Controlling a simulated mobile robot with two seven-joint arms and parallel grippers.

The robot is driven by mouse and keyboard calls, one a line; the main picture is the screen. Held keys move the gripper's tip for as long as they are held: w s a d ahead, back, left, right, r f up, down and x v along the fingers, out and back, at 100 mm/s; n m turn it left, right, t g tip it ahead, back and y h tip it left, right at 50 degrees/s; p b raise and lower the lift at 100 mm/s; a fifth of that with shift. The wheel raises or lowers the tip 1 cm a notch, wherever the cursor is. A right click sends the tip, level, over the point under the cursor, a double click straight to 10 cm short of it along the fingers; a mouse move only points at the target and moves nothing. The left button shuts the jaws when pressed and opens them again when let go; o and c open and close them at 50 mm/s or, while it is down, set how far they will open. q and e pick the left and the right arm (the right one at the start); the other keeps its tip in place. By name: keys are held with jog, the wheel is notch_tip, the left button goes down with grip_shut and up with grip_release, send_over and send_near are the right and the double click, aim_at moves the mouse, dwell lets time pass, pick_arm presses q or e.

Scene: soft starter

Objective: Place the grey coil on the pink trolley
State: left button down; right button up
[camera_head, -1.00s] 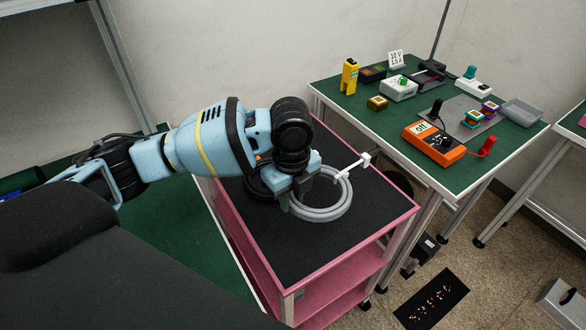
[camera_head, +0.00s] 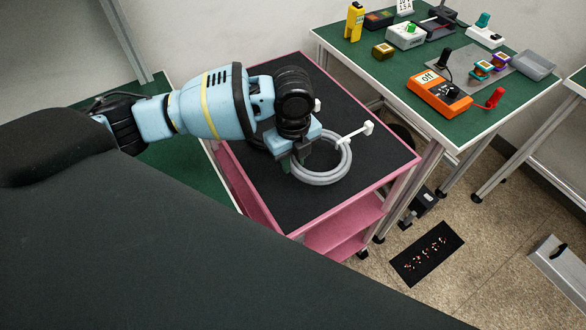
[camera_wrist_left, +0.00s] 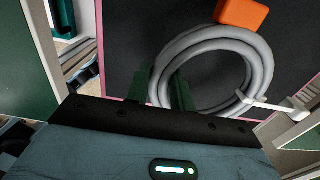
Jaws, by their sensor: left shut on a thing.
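The grey coil (camera_head: 324,180) is a ring of thick cable with a white tie at its right side. It lies flat over the black top of the pink trolley (camera_head: 262,206), well inside the edges. I cannot tell whether it touches the surface. My left gripper (camera_head: 300,158) points down at the coil's left side and is shut on it. In the left wrist view, the coil (camera_wrist_left: 262,62) passes between the green fingers of my left gripper (camera_wrist_left: 162,90). The wrist hides part of the coil in the head view. My right gripper is not in view.
A green-topped table (camera_head: 395,75) stands close behind the trolley on the right, with an orange meter (camera_head: 438,95) and several small devices. Another green surface (camera_head: 185,178) is left of the trolley. A black mat (camera_head: 427,253) lies on the floor. An orange block (camera_wrist_left: 242,12) touches the coil's far side.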

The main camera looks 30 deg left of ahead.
aim_at(293, 180)
pick_arm(q)
notch_tip(293, 180, down, 4)
jog(key=shift+f, duration=0.3)
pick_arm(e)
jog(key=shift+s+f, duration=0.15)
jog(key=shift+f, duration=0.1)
pick_arm(q)
jog(key=shift+f, duration=0.1)
jog(key=c, duration=1.2)
grip_release()
notch_tip(293, 180, up, 11)
jog(key=shift+r+p, duration=0.1)
jog(key=shift+p, duration=0.3)
jog(key=shift+r, duration=0.5)
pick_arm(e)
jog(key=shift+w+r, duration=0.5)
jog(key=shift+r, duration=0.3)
